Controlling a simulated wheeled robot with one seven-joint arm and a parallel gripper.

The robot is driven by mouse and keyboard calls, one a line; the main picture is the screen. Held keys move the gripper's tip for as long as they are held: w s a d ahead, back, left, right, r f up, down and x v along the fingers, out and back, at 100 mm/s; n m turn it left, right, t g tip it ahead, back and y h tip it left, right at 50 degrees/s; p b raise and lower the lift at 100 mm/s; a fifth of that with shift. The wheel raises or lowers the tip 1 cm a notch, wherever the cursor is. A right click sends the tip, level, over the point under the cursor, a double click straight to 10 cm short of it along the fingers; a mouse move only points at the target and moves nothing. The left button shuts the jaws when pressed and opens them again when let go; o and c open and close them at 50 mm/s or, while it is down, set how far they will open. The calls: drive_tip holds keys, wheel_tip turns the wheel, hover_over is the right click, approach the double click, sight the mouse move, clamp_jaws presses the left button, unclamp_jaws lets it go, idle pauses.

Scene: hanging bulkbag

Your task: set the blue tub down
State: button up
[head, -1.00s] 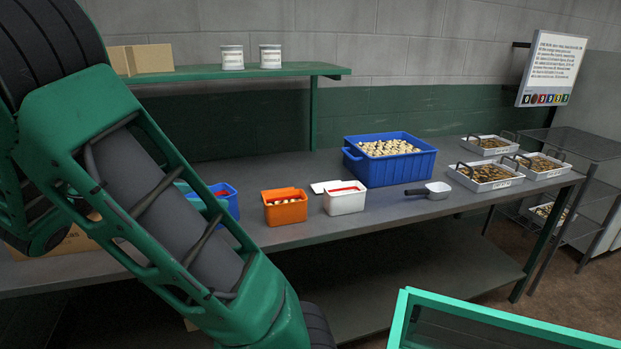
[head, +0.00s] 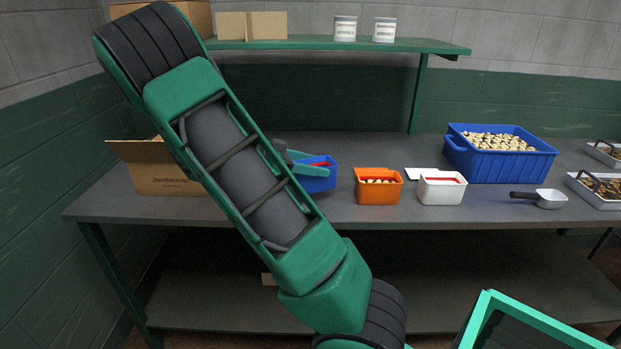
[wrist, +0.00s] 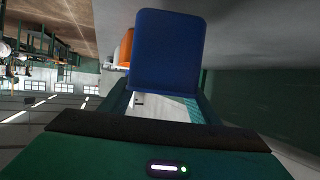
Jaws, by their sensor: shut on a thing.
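The small blue tub (head: 318,182) is at the back bench, left of the orange tub (head: 378,188), with something red at its top. My gripper (head: 304,166) is shut on it, and my arm hides its left part. In the wrist view the blue tub (wrist: 167,50) fills the space between my fingers (wrist: 163,98). The tub looks about upright, close to the bench top (head: 440,215). I cannot tell whether its base touches the bench.
A white tub (head: 441,190), a scoop (head: 541,198) and a large blue bin (head: 500,160) stand to the right. An open cardboard box (head: 165,170) is to the left. A green shelf (head: 340,43) hangs above. The bench front below the blue tub looks clear.

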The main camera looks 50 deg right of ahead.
drive_tip(key=shift+w+d+f, duration=0.1)
drive_tip(key=shift+d+f, duration=0.1)
drive_tip(key=shift+f, duration=0.3)
wheel_tip(320, 180, down, 3)
drive_tip(key=shift+f, duration=0.15)
drive_tip(key=o, duration=1.2)
drive_tip(key=shift+o, duration=0.2)
drive_tip(key=shift+a, duration=0.1)
drive_tip(key=v, duration=1.2)
